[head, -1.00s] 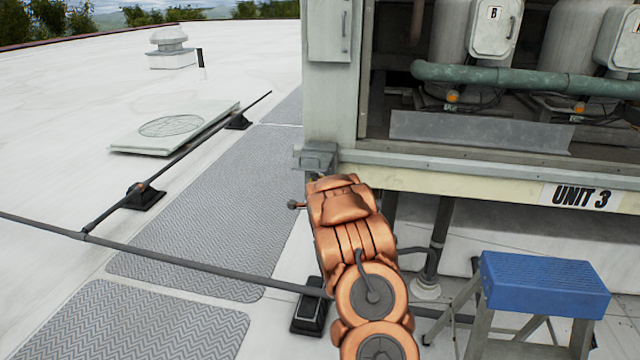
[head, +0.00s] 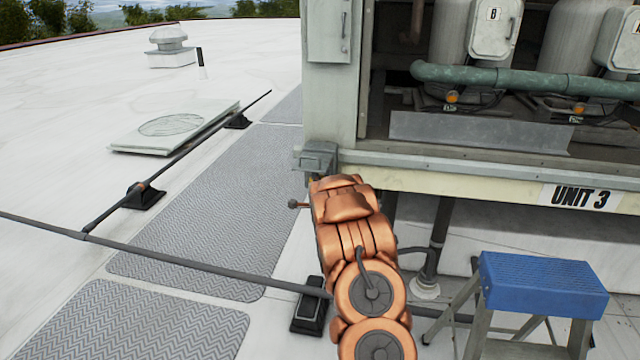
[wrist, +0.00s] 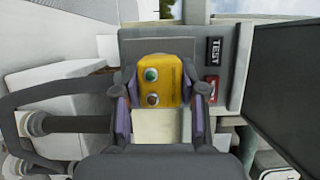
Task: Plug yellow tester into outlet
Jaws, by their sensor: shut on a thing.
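The yellow tester (wrist: 166,80) shows in the wrist view, a small block with a green and a dark reddish round light on its face. My gripper (wrist: 160,110) is shut on it, with purple-grey finger pads on both sides. Just beyond the tester is a grey box (wrist: 140,46) with a black TEST button and a red button on its right side. The outlet face is hidden behind the tester, so I cannot tell whether they touch. In the head view the grey box (head: 318,156) sits at the unit's lower left corner. My arm hides the tester there.
The large UNIT 3 cabinet (head: 332,85) stands open above right, with a pipe and tanks inside. A blue-topped step stool (head: 545,283) stands at lower right. Dark conduit (head: 200,262) crosses the roof at left, over grey walkway mats (head: 215,205).

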